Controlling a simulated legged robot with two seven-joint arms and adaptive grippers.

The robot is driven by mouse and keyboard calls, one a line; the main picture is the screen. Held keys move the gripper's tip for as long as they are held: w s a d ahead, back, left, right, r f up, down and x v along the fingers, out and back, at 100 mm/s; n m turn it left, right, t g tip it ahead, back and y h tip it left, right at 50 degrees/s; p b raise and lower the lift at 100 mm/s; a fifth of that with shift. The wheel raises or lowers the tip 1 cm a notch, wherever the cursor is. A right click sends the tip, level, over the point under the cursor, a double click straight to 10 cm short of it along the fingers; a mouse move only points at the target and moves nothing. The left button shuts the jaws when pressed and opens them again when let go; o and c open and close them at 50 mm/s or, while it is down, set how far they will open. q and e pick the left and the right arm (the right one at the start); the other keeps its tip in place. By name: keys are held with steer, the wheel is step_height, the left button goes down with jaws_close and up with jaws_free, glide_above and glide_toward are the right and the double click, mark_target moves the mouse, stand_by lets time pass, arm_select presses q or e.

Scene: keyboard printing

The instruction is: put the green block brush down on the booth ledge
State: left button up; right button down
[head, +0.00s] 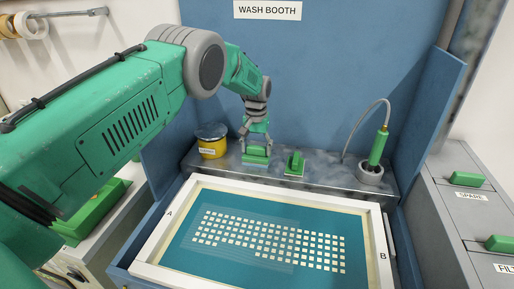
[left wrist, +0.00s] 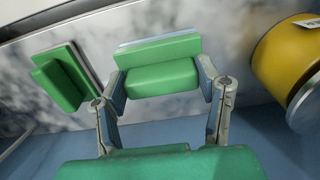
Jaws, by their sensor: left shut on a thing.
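The green block brush (head: 256,156) is between the fingers of my left gripper (head: 256,146), at the back of the grey booth ledge (head: 327,172). In the left wrist view the brush (left wrist: 160,76) sits level between the two fingertips (left wrist: 163,82), with its pale edge facing away. My left gripper is shut on it. The brush is at or just above the ledge; I cannot tell whether it touches. My right gripper is not in view.
A yellow tin (head: 212,147) stands left of the brush. A second green-handled tool (head: 294,163) lies close to its right. A green wand (head: 379,146) stands in a cup at the ledge's right. A framed screen (head: 170,267) lies in front. The ledge between tool and cup is bare.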

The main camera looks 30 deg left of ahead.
mark_target(257, 147)
arm_select(q)
steer(key=o, duration=1.7)
step_height(257, 147, up, 12)
steer(key=shift+r+b, duration=0.1)
steer(key=shift+b, duration=0.6)
